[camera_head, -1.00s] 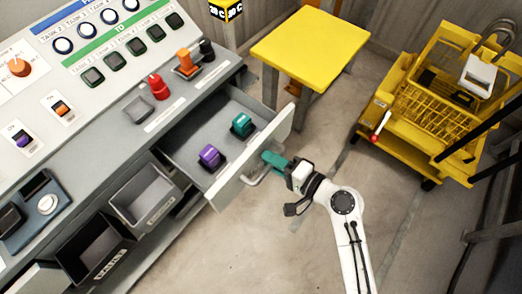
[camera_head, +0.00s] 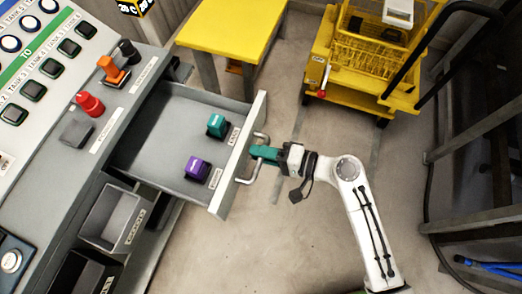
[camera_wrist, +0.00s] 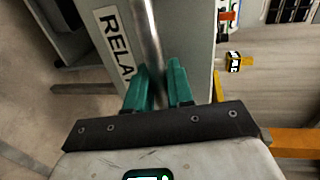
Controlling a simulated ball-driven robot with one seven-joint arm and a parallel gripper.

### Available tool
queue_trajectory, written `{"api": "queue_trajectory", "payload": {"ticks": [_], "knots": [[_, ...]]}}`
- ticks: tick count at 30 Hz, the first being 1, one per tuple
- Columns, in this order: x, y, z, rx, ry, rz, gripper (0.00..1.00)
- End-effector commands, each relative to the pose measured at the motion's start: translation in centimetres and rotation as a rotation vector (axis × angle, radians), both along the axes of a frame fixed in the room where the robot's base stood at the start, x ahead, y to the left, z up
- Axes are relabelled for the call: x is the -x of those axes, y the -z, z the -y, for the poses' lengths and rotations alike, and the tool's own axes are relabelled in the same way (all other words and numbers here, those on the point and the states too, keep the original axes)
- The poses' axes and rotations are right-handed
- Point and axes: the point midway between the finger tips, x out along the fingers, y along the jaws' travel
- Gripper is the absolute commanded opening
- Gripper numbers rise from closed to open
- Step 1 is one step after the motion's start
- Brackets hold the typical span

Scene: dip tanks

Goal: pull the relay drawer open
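The relay drawer (camera_head: 160,140) is a grey drawer standing well out from the console, with its floor in plain view. Its bar handle (camera_head: 252,169) is on the front panel, and it also shows in the wrist view (camera_wrist: 148,30) beside a label reading "RELA". My gripper (camera_head: 264,154) reaches the handle from the right. In the wrist view its green fingers (camera_wrist: 160,76) lie on either side of the bar and look shut on it. A teal relay (camera_head: 216,125) and a purple relay (camera_head: 198,168) sit inside the drawer.
A grey open bin (camera_head: 117,217) is below the drawer at left. A yellow table (camera_head: 230,30) stands behind it, and a yellow cart (camera_head: 365,65) is at the back right. Dark metal framing (camera_head: 470,225) is at far right. Floor in front of the drawer is clear.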

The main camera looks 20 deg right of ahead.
Motion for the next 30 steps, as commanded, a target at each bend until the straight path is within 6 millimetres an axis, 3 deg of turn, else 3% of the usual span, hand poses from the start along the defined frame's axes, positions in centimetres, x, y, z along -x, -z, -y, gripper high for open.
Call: {"api": "queue_trajectory", "payload": {"ticks": [5,14,30], "knots": [[0.0,0.1,0.0,0.002,0.001,-0.001,0.37],[0.2,0.0,0.3,0.0,0.002,-0.001,0.37],[5.4,-1.8,7.1,0.002,0.004,-0.001,0.37]]}}
